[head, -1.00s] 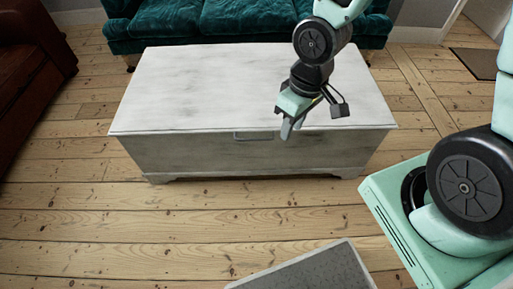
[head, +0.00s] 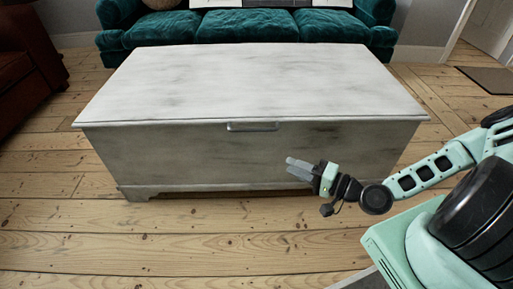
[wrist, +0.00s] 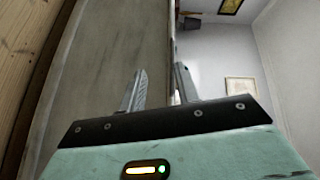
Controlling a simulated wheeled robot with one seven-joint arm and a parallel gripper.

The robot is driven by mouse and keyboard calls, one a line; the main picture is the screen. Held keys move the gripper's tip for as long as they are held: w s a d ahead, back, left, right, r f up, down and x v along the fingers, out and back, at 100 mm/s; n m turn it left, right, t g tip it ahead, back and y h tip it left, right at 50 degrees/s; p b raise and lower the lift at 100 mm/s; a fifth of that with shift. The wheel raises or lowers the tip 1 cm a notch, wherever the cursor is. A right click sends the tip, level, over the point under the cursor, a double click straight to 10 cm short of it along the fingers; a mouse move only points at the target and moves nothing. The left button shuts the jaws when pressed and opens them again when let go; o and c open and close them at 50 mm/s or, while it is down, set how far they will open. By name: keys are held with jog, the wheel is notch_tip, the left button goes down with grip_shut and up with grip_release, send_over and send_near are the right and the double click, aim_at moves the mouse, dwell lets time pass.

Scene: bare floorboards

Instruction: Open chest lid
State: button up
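A whitewashed wooden chest (head: 140,155) stands on the floor in front of me with its lid (head: 250,80) closed flat. A metal handle (head: 252,127) sits at the middle of the lid's front edge. My gripper (head: 292,167) is in front of the chest's front face, below and to the right of the handle, pointing left. In the wrist view my gripper (wrist: 161,82) shows its two fingers apart with nothing between them. The chest's front panel (wrist: 95,75) fills the left part of that view, turned on its side. The handle cannot be made out there.
A teal sofa (head: 250,27) stands close behind the chest. A brown leather chair (head: 25,60) is at the far left. A dark mat (head: 488,79) lies at the back right. Bare floorboards (head: 200,235) are clear in front of the chest.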

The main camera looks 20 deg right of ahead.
jog(key=d+m+t+h+b, duration=0.1)
jog(key=d+m+t, duration=0.1)
jog(key=m+t, duration=0.1)
jog(key=b, duration=0.3)
send_near(256, 130)
jog(key=shift+t+h, duration=0.3)
jog(key=x, duration=1)
jog(key=shift+w+a+f, duration=0.1)
jog(key=shift+f, duration=0.2)
grip_shut()
